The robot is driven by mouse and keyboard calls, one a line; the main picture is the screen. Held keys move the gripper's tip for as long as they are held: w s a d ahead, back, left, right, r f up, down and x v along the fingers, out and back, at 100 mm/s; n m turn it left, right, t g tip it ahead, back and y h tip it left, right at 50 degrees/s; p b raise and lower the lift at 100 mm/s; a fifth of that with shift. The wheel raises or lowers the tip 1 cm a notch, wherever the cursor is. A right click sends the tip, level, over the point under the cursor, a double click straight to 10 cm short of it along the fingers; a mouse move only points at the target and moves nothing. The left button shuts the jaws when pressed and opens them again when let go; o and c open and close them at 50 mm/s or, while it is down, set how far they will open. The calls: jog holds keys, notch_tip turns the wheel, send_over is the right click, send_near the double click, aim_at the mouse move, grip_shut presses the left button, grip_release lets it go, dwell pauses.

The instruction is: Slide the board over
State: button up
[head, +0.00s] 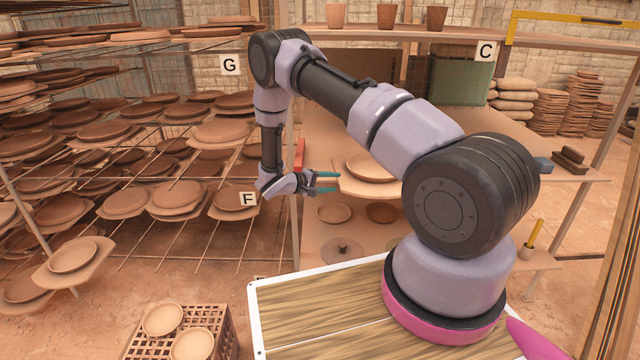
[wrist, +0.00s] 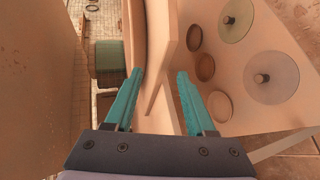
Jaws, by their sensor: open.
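A pale clay-coloured board (head: 378,190) with a round plate (head: 370,167) on it sits on the shelving unit just right of my gripper in the head view. My gripper (head: 334,182) is open, with its teal fingers pointing right at the board's near left edge. In the wrist view the board (wrist: 170,45) shows edge-on between the fingertips of my gripper (wrist: 160,75). The fingers do not close on it, and I cannot tell whether either touches it. My arm hides the board's right end in the head view.
A rack (head: 180,225) of thin rods holding many plates on boards fills the left. Below the board are small bowls (head: 334,212) and a disc with a knob (head: 342,250). A crate (head: 215,325) with plates stands on the floor. A green bin (head: 462,82) is behind.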

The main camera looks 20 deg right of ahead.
jog(key=shift+x, duration=1.2)
grip_shut()
dwell(0.6)
